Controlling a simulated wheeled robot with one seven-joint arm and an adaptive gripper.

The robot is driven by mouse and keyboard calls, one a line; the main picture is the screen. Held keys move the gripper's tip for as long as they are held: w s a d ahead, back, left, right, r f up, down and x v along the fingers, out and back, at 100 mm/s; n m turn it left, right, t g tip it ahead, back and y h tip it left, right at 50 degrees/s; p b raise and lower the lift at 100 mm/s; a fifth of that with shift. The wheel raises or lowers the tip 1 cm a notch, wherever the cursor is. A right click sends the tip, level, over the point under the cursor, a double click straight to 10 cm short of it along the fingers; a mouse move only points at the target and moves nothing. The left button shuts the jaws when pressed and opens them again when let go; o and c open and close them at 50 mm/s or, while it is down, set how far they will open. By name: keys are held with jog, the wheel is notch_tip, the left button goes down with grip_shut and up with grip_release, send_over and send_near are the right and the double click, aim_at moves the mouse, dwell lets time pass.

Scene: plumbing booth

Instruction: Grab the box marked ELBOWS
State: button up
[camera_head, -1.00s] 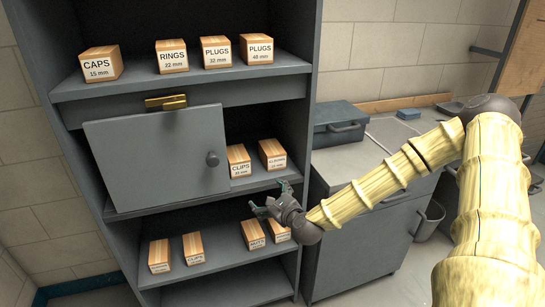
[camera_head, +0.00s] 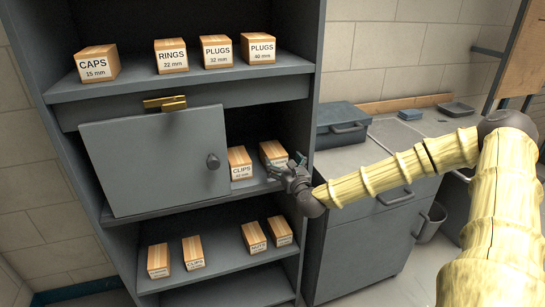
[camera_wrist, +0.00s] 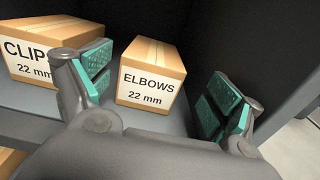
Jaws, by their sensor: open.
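The box marked ELBOWS 22 mm (camera_wrist: 150,75) stands on the middle shelf, a brown carton with a white label facing me. In the head view the ELBOWS box (camera_head: 272,151) is partly hidden behind my gripper (camera_head: 291,172). In the wrist view my gripper (camera_wrist: 165,95) is open, with green pads on either side of the box's line. The box lies ahead between the fingers, and I cannot tell that either finger touches it.
The CLIPS 22 mm box (camera_wrist: 50,48) stands close left of the ELBOWS box. A grey door panel (camera_head: 155,160) covers the shelf's left part. The cabinet's side wall (camera_wrist: 265,60) rises to the right. Boxes such as CAPS (camera_head: 97,63) stand above, others below.

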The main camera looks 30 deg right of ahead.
aim_at(275, 151)
jog(key=shift+a+p+x, duration=0.2)
jog(key=shift+p+x, duration=0.2)
jog(key=shift+x, duration=0.75)
jog(key=shift+a+p+x, duration=0.2)
jog(key=shift+p+x, duration=0.2)
jog(key=shift+x, duration=1.65)
jog(key=shift+c, duration=0.2)
jog(key=c, duration=1.3)
jog(key=shift+r, duration=0.1)
